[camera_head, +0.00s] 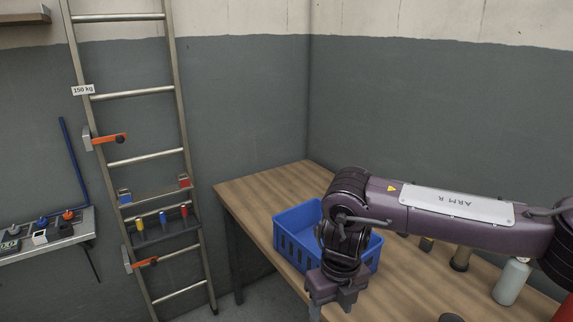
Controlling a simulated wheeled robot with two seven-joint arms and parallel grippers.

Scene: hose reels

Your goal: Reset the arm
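My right arm (440,205), purple with a plate lettered "ARM R", reaches in from the right above the wooden table. Its gripper (335,300) points down at the bottom of the view, in front of the blue crate. The fingertips are cut off or too small to show whether they are open or shut. My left gripper is not in view.
A blue crate (297,220) stands on the wooden table (262,186), partly hidden by my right arm. A grey bottle (511,281) and dark cylindrical items stand right. A metal ladder (137,92) leans at the wall; a shelf (45,247) holds small devices at left.

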